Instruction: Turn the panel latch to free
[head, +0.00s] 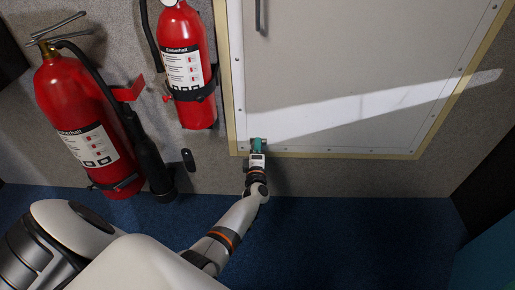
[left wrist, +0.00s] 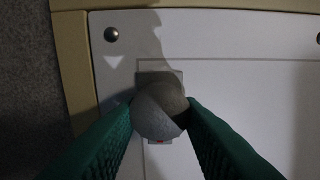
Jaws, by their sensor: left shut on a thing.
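The panel latch (left wrist: 160,108) is a rounded grey knob on a small grey plate, near a corner of the white panel (head: 345,75). In the left wrist view a small red mark shows at the plate's lower edge, and a pale triangle is on the panel beside the latch. My left gripper (head: 258,142) is at the panel's lower left corner in the head view. Its green fingers (left wrist: 160,120) are shut on the knob, one on each side. The fingers and knob hide part of the plate. My right gripper is not in view.
Two red fire extinguishers, one larger (head: 75,100) and one smaller (head: 186,60), are on the wall left of the panel. A small dark fitting (head: 188,160) is on the wall below them. A yellowish frame (head: 330,155) edges the panel. Blue floor (head: 350,220) lies clear below.

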